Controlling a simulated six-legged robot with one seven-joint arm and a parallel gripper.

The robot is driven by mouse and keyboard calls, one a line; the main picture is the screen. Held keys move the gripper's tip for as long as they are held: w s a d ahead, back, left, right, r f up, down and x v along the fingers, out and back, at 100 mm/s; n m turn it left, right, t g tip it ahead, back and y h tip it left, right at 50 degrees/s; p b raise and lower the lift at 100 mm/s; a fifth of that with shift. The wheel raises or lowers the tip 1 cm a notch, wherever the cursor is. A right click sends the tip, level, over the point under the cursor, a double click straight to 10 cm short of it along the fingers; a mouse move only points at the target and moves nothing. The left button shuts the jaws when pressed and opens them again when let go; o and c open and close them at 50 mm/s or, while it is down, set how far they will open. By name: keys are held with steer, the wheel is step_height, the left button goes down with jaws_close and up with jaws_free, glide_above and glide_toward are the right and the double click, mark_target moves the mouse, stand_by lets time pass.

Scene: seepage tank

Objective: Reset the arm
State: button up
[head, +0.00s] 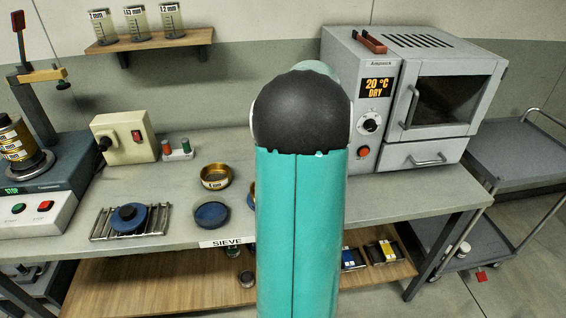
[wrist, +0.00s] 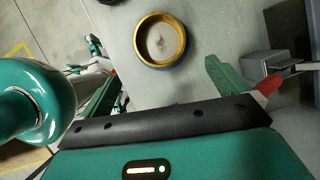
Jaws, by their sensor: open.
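My arm rises as a teal column with a dark rounded joint in the middle of the head view, and it hides the centre of the bench. My gripper (wrist: 163,70) shows in the wrist view with its two green fingers spread apart and nothing between them. Beyond the fingertips, a round brass sieve or pan (wrist: 160,40) with a dark blue edge sits on a grey surface, apart from the fingers. The gripper itself does not show in the head view.
The bench (head: 185,240) holds a brass sieve (head: 216,176), a blue pan (head: 211,214), a wire rack (head: 130,222), a beige switch box (head: 124,137) and an oven (head: 420,95). A shelf (head: 150,43) with beakers hangs above. A grey trolley (head: 515,155) stands right.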

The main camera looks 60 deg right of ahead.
stand_by(0.4)
steer(key=w+a+r+n, duration=0.2)
steer(key=a+r+n, duration=0.15)
steer(key=a, duration=0.45)
steer(key=w+a+r+n+h, duration=0.1)
steer(key=w+a+r+n, duration=0.1)
steer(key=a+n, duration=0.45)
steer(key=w+a+r+n, duration=0.2)
steer(key=a+r+n, duration=0.1)
steer(key=a, duration=0.6)
steer(key=s+a+n, duration=0.4)
steer(key=a+n, duration=0.4)
steer(key=a, duration=0.2)
steer(key=s+a+n+t+h, duration=0.1)
steer(key=s+a+n, duration=0.4)
steer(key=a+n, duration=0.4)
steer(key=shift+a+r+t, duration=0.2)
steer(key=shift+a+t, duration=0.1)
steer(key=shift+a, duration=0.5)
steer(key=shift+d, duration=0.1)
